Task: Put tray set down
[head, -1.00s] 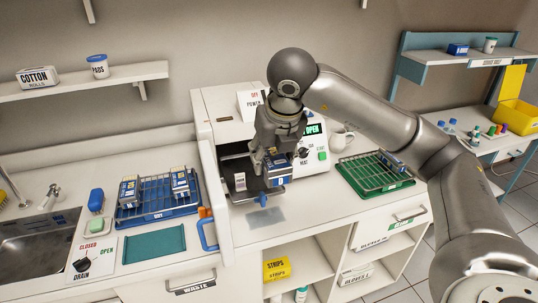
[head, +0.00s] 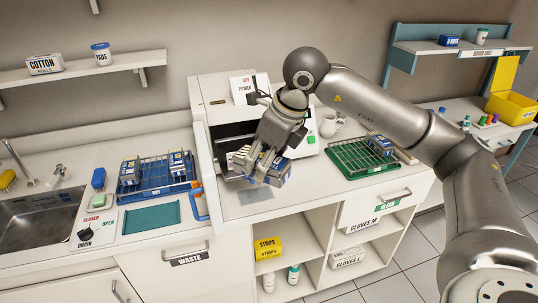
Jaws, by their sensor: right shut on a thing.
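My right gripper (head: 258,162) is in front of the white machine (head: 205,130) with the open chamber. It is shut on a blue-and-grey tray set (head: 279,173), which is tilted and held above the front of the counter. The fingers hide part of the set and of the chamber. A green wire rack (head: 350,160) stands right of the machine with a similar blue set (head: 380,143) at its right end. A blue wire rack (head: 150,193) on the left holds similar sets, one (head: 130,171) at its left and one (head: 178,165) at its right. My left gripper is not in view.
A teal mat (head: 151,219) lies before the blue rack, with the sink (head: 40,220) farther left. A white mug (head: 331,125) stands behind the green rack. A grey patch (head: 256,194) marks the counter below my gripper. Open shelves are below.

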